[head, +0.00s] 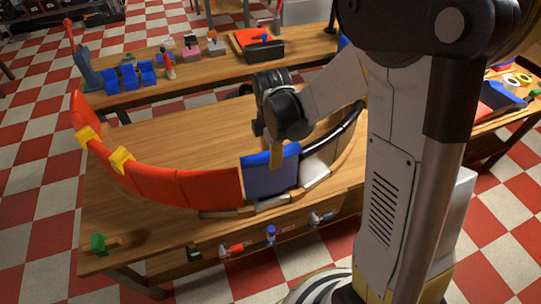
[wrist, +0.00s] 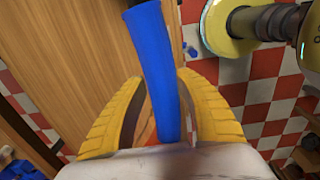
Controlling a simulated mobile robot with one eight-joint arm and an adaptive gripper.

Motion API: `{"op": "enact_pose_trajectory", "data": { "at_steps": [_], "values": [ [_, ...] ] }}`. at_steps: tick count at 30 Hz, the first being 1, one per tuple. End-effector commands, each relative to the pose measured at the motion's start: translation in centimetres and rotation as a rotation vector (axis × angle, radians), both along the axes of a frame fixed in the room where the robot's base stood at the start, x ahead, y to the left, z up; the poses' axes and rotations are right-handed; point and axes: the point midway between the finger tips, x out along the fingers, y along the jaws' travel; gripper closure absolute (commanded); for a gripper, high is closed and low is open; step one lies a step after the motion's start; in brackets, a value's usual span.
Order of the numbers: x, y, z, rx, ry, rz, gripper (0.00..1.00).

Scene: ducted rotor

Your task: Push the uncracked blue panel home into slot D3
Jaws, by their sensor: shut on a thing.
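A blue panel (head: 270,174) stands upright in the curved ring on the table, at the right end of the red panels (head: 210,188). Its face shows no crack that I can make out. My gripper (head: 276,157) reaches down from behind to its top edge. In the wrist view the blue panel (wrist: 158,75) runs edge-on between my yellow fingers (wrist: 158,105), which are shut on it. A pale piece (head: 318,168) is on the ring just right of the panel. No D3 mark is readable, and how deep the panel sits is unclear.
Yellow clamps (head: 121,160) grip the red wall at left. A dark curved rim (head: 345,128) continues the ring behind my arm. The wooden table (head: 185,140) is bare inside the ring. Tools hang along its front edge; a back bench holds blue bins (head: 128,78).

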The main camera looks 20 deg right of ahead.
Motion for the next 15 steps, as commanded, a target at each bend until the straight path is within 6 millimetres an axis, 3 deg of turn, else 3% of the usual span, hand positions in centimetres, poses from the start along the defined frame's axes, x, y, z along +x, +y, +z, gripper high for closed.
{"op": "enact_pose_trajectory", "data": {
  "at_steps": [15],
  "values": [
    [0.02,0.0,-0.87,0.0,0.0,0.0,0.96]
  ]
}}
